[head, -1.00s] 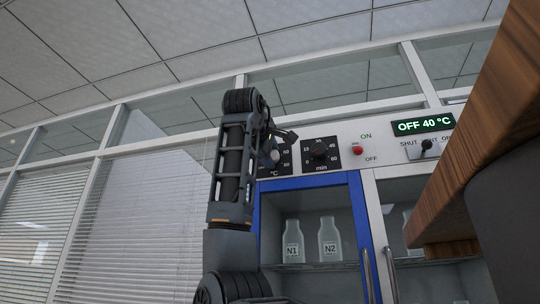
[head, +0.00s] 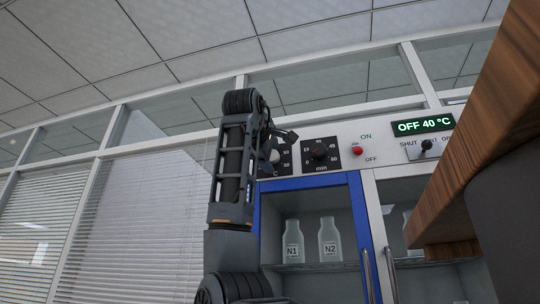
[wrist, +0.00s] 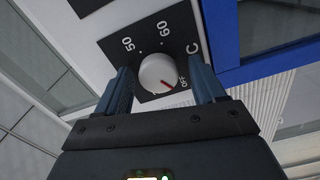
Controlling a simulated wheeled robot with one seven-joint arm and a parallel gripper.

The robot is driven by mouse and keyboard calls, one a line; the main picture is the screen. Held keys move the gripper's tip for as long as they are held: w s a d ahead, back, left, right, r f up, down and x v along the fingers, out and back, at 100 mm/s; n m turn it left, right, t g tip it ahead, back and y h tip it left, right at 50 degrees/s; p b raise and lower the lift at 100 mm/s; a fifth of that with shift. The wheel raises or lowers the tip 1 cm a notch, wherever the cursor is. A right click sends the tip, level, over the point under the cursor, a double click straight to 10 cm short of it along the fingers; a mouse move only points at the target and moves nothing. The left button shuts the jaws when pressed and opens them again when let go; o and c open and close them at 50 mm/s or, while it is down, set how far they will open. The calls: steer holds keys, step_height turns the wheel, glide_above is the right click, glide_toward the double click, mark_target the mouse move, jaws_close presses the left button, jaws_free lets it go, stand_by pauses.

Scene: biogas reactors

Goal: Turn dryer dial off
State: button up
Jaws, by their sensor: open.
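In the wrist view, a round pale dial (wrist: 158,74) sits on a black plate marked 50, 60, °C and OFF. Its red pointer line aims down-right, close to the OFF mark. My gripper (wrist: 162,70) is open, with one finger on each side of the dial. I cannot tell whether the fingers touch it. In the head view, the dial's black plate (head: 286,160) is partly hidden behind the end of my arm. The green display (head: 423,125) on the panel reads OFF 40 °C.
A minute dial (head: 320,151), a red button (head: 357,151) and a black switch (head: 427,146) are right of the dial. Below is a blue-framed cabinet door (head: 365,235) with bottles inside. A wooden edge (head: 480,130) fills the right side.

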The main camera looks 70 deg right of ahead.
steer(key=a+b, duration=0.2)
steer(key=a, duration=0.5)
steer(key=shift+s+a, duration=0.3)
steer(key=shift+a, duration=0.1)
steer(key=shift+w+f, duration=0.1)
